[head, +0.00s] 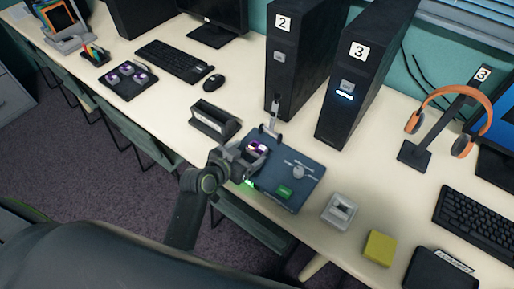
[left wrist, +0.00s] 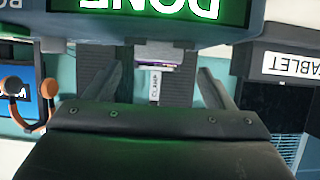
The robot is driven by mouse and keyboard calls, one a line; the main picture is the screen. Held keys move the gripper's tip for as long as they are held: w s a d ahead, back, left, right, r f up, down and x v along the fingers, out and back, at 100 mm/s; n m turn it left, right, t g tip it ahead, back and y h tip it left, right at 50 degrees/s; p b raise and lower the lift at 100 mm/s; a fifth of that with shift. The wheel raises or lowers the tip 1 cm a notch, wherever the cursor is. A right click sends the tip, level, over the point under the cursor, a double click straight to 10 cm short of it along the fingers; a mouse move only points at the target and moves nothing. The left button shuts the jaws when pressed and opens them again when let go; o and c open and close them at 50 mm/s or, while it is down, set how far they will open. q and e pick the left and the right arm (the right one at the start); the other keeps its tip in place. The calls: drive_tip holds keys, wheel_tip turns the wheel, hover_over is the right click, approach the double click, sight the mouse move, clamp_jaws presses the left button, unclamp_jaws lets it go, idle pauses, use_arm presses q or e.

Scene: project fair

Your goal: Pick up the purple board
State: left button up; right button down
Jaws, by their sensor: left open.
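A small purple board (head: 258,147) shows at the upper left of the dark blue mat, right at my left gripper (head: 250,155). In the left wrist view a thin purple edge (left wrist: 155,67) lies ahead, between the two spread fingers of the left gripper (left wrist: 163,85). The left gripper is open, and I cannot tell whether a finger touches the board. The gripper hides part of the board in the head view. My right gripper is not in view.
A black tray (head: 142,91) holds several purple-topped pieces. Black towers numbered 2 (head: 297,70) and 3 (head: 362,85) stand behind. A yellow block (head: 379,248) lies right.

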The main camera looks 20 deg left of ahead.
sight(257, 147)
use_arm(q)
drive_tip(key=shift+x, duration=1.85)
drive_tip(key=shift+d+r, duration=0.15)
drive_tip(key=c, duration=1.1)
drive_tip(key=shift+o, duration=0.2)
